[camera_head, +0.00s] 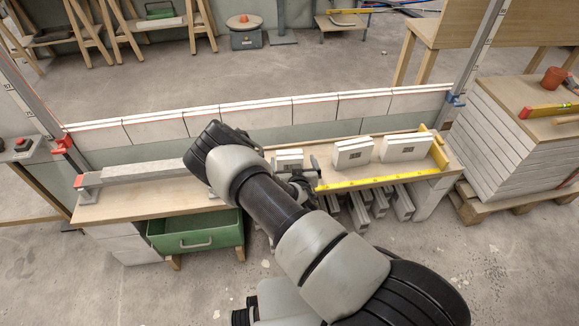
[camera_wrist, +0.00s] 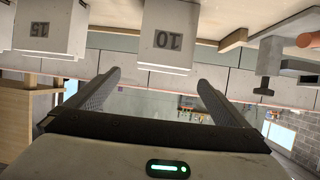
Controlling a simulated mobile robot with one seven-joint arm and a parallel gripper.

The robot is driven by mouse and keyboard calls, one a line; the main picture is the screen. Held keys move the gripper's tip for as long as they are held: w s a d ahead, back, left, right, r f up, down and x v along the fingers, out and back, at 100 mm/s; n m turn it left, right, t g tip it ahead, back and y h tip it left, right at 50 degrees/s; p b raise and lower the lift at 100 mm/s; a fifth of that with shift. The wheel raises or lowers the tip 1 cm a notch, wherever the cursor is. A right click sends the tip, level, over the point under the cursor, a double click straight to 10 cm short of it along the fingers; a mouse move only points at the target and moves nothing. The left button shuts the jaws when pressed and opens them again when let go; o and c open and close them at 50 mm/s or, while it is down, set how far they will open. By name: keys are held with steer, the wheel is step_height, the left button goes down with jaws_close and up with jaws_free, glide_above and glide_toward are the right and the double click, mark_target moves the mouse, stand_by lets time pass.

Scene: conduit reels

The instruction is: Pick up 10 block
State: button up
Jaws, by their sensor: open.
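The 10 block (camera_wrist: 168,35) is a pale grey block with a dark "10" plate. It appears upside down at the top of the wrist view, ahead of my open fingers and apart from them. My gripper (camera_wrist: 158,79) has nothing between its fingertips. In the head view my gripper (camera_head: 303,183) is over the bench's front edge, partly hidden by my arm. A pale block (camera_head: 289,155) stands just behind it there; its number is too small to read. The 15 block (camera_wrist: 48,28) is beside the 10 block in the wrist view.
Two more pale blocks (camera_head: 353,152) and (camera_head: 407,146) stand to the right on the wooden bench (camera_head: 140,202). A yellow level or rule (camera_head: 365,182) lies along its front edge. A low pale wall (camera_head: 260,113) runs behind.

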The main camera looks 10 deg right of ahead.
mark_target(289, 154)
steer(key=x, duration=0.2)
steer(key=shift+w+f, duration=0.15)
steer(key=shift+w, duration=0.15)
steer(key=x, duration=0.1)
steer(key=b+x, duration=0.1)
steer(key=x, duration=0.1)
steer(key=b+x, duration=0.1)
steer(key=shift+w+a+f, duration=0.1)
steer(key=shift+a+f, duration=0.15)
steer(key=shift+a, duration=0.05)
steer(key=shift+w+d+f, duration=0.1)
steer(key=shift+w, duration=0.3)
steer(key=c, duration=2.1)
